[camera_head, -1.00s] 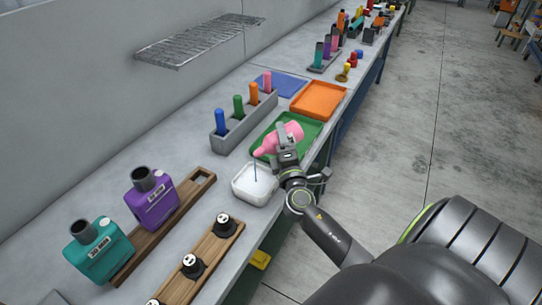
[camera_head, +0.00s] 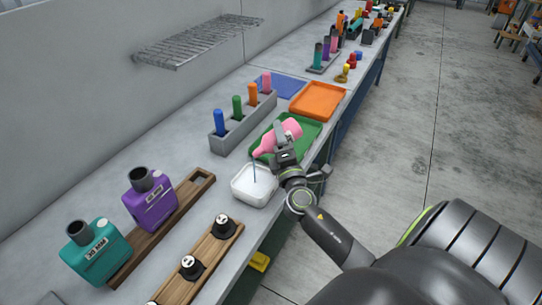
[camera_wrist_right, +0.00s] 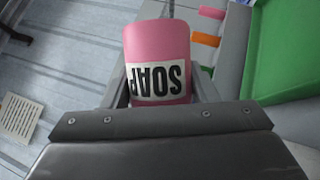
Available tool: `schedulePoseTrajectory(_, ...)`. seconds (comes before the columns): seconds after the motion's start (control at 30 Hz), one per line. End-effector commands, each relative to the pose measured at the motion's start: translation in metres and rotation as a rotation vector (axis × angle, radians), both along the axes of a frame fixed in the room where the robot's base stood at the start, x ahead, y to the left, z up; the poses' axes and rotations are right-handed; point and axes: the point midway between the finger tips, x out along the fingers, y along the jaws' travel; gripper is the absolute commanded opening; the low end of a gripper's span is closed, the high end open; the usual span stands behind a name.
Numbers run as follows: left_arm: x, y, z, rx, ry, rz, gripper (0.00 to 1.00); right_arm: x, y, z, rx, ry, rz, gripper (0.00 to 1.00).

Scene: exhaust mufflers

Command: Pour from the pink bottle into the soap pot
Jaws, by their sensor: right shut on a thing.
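The pink bottle (camera_head: 283,134) is tilted far over above the green tray, its narrow end low and toward the white soap pot (camera_head: 254,185). My right gripper (camera_head: 285,150) is shut on the bottle. In the right wrist view the pink bottle (camera_wrist_right: 158,50) sits between the gripper's fingers, its SOAP label upside down. The pot stands upright on the bench and is open at the top. My left gripper is not in view.
A green tray (camera_head: 311,127) and an orange tray (camera_head: 318,100) lie beyond the pot. A grey rack (camera_head: 243,122) holds several coloured bottles. Purple (camera_head: 150,205) and teal (camera_head: 97,252) jugs stand at the left. A wooden holder (camera_head: 208,262) lies near the bench's front edge.

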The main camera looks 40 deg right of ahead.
Motion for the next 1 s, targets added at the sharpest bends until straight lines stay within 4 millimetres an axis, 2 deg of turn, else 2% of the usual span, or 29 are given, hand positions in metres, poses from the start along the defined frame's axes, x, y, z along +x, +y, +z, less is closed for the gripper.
schedulePoseTrajectory(0.5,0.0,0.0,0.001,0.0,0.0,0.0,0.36,0.0,0.0,0.001,0.003,-0.002,0.0,0.31)
schedulePoseTrajectory(0.8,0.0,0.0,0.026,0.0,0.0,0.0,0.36,0.0,0.0,0.005,0.315,-0.043,0.001,0.31)
schedulePoseTrajectory(1.0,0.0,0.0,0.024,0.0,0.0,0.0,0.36,0.0,0.0,0.001,0.348,-0.046,0.001,0.31)
